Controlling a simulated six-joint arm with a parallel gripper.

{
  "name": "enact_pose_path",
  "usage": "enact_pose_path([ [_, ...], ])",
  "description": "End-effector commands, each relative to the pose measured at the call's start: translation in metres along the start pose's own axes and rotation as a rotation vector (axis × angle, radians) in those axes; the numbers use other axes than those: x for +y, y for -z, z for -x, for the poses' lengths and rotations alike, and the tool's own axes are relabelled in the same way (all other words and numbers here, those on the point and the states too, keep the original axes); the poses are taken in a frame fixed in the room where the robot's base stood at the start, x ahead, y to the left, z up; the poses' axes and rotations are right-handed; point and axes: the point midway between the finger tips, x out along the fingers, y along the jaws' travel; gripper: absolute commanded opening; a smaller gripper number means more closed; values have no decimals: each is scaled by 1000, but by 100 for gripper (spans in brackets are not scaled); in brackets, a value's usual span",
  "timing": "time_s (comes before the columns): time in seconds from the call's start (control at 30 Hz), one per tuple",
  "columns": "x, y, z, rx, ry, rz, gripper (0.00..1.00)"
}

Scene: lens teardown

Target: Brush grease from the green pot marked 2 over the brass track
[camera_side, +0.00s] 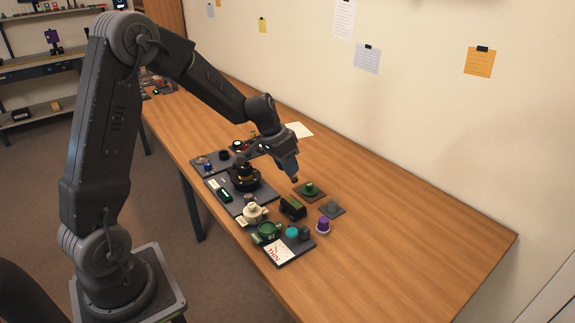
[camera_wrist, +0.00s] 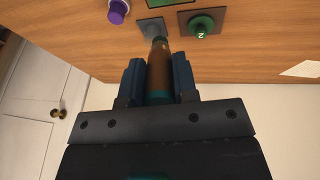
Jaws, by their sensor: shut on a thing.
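My gripper (camera_wrist: 158,75) is shut on a brush (camera_wrist: 159,62) with a brown handle, its dark tip pointing away from the wrist. In the side view my gripper (camera_side: 292,178) is above the table, just beside and above the green pot. The green pot (camera_wrist: 201,27), marked 2, stands on a brown square mat; it also shows in the side view (camera_side: 310,188). In the wrist view the brush tip is left of the pot and apart from it. A black round lens part (camera_side: 245,180) stands on a grey tray; I cannot make out the brass track.
A grey square pad (camera_side: 332,209) and a purple-topped pot (camera_side: 323,226) stand near the green pot. A dark block (camera_side: 292,207), a cream part (camera_side: 253,213) and a green ring (camera_side: 267,231) are close by. The table's right side is clear.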

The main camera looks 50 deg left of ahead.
Motion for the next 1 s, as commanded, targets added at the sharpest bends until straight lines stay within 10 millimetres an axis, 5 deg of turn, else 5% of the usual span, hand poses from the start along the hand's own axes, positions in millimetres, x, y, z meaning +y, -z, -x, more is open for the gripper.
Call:
enact_pose_path([
  [0.37, 0, 1, 2, -1, -1, 1, 3],
  [1.0, -8, -16, -50, -2, -2, 2, 3],
])
